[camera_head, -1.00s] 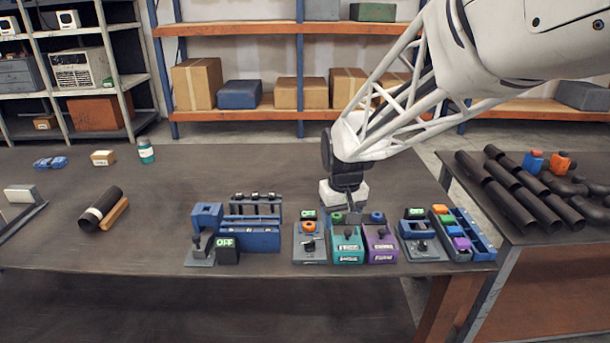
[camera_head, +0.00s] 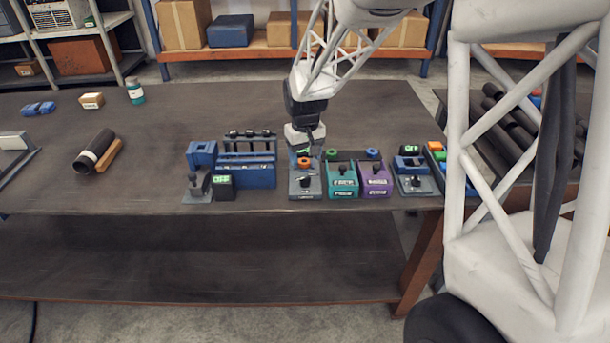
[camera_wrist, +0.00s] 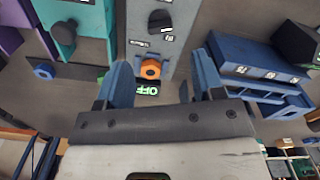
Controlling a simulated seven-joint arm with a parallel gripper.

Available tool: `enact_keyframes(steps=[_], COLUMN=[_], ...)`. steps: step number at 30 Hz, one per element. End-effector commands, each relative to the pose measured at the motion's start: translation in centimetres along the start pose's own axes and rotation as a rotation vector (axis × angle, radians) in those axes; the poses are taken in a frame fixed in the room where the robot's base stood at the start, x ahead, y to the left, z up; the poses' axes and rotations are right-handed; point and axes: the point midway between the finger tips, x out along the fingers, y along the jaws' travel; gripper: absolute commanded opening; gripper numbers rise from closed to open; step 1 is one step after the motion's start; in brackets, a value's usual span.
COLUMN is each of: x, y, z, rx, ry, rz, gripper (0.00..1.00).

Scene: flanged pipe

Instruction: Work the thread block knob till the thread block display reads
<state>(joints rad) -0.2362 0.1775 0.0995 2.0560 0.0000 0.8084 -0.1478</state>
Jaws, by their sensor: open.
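A grey block (camera_head: 305,186) with an orange ring (camera_head: 304,162) and a black knob (camera_head: 305,181) stands near the table's front edge; it fits the thread block, but its labels are too small to read. In the wrist view this block (camera_wrist: 172,62) shows its black knob (camera_wrist: 160,21), orange ring (camera_wrist: 150,69) and a small green display (camera_wrist: 147,89) reading OFF, upside down. My gripper (camera_wrist: 158,76) is open and empty above the display end, its fingers either side of the ring and display. In the head view my gripper (camera_head: 304,150) partly hides the display.
A teal block (camera_head: 342,180) and a purple block (camera_head: 375,179) stand close on the right. A blue rack (camera_head: 250,174) and a black OFF display (camera_head: 223,186) stand left.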

Motion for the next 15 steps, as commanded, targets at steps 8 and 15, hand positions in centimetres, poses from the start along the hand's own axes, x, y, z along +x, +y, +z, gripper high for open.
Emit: enact_keyframes(steps=[8,15], x=[0.2,1.7], y=[0.0,0.0], z=[0.0,0.1], rx=[0.0,0.0], ry=[-0.001,-0.002], rz=[0.0,0.0], gripper=[0.62,0.62])
